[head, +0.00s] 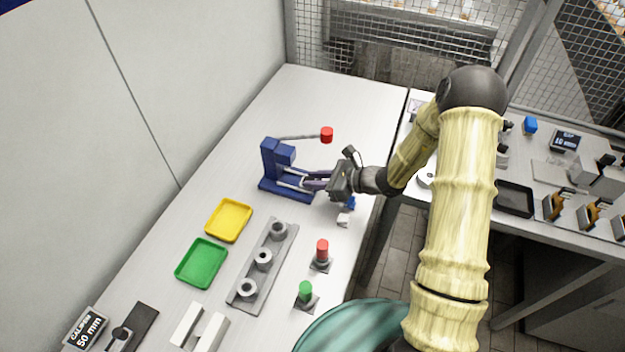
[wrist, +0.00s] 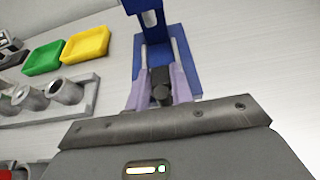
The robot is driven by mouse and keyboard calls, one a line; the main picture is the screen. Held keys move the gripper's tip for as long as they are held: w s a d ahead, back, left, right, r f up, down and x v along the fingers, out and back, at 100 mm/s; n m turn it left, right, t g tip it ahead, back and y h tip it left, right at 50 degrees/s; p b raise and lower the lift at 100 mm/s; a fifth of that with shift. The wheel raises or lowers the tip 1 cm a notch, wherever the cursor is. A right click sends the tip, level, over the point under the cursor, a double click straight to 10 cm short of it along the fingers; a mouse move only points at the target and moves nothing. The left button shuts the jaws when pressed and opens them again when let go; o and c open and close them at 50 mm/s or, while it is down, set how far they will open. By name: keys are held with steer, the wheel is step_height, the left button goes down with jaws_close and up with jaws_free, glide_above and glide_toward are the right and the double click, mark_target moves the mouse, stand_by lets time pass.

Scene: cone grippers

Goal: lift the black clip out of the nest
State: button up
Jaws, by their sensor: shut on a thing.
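My gripper (head: 312,182) reaches in from the right to the base of the blue press (head: 284,172) on the white table. In the wrist view its two lilac fingers (wrist: 160,90) stand on either side of a small black piece, which I take for the black clip (wrist: 159,78). The fingers are shut on it, over the press's blue base (wrist: 183,60). The nest under the clip is hidden by the fingers and the clip. I cannot tell whether the clip still touches the nest. In the head view the clip cannot be made out.
The press's lever with a red knob (head: 327,134) sticks out behind my gripper. A yellow tray (head: 229,221), a green tray (head: 202,262) and a grey block with round holders (head: 245,290) stand nearer. Red (head: 322,250) and green (head: 305,290) buttons stand near the right edge.

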steer(key=shift+r, duration=0.55)
steer(key=shift+s+d+r+b, duration=0.1)
steer(key=shift+d+r+b, duration=0.15)
steer(key=shift+r, duration=0.35)
steer(key=shift+d+r+b, duration=0.2)
steer(key=shift+d+r, duration=0.05)
steer(key=shift+r, duration=0.3)
steer(key=s+d+b, duration=0.1)
steer(key=s+d, duration=0.2)
steer(key=d, duration=0.5)
steer(key=s+d+b, duration=0.1)
steer(key=s+d, duration=0.2)
steer(key=d, duration=0.5)
steer(key=shift+r, duration=0.15)
